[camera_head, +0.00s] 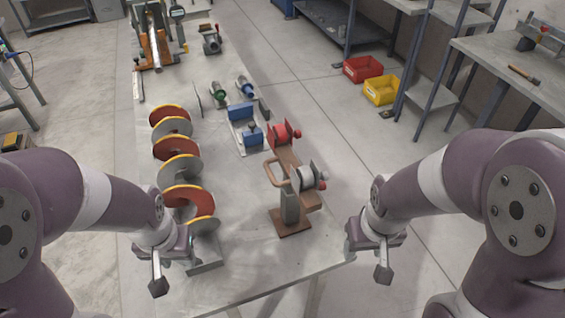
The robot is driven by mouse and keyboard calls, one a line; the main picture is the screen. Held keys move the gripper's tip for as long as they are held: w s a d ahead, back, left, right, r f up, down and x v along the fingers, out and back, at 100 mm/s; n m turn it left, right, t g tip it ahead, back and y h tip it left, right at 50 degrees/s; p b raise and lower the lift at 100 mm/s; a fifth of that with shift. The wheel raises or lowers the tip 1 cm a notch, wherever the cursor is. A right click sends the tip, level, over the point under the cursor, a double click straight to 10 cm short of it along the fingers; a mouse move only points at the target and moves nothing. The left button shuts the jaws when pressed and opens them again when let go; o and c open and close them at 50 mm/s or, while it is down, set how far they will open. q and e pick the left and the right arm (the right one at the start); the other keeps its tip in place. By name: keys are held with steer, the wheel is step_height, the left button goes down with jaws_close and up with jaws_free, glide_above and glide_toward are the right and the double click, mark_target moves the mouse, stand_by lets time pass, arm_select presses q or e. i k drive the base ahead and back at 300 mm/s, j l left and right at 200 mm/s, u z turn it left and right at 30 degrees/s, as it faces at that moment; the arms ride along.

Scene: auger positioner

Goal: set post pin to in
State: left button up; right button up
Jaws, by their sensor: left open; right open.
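The positioner (290,207) stands on the metal table, right of centre, on a grey post with a brown base plate. It has a looped brown handle (271,172), a pale roller (303,178) and a red knob (323,176). A red part (282,135) sits on its far end. I cannot tell which small part is the post pin, or whether it is in or out. My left gripper (159,278) is open and empty near the table's near left edge. My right gripper (383,267) is open and empty, right of the positioner and apart from it.
An auger (183,168) with red and grey, yellow-rimmed flights lies left of the positioner. Blue fixtures (249,134) and green-ended parts (219,90) stand behind. Red (362,69) and yellow (382,90) bins are on the floor. Bare table (240,255) lies in front.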

mark_target(323, 185)
steer(key=i+l+u, duration=0.1)
steer(key=l+u, duration=0.25)
steer(key=l, duration=0.4)
steer(key=l+u, duration=0.4)
steer(key=l, duration=0.3)
steer(key=k+l+u, duration=0.15)
steer(key=l+u, duration=0.2)
steer(key=l, duration=0.4)
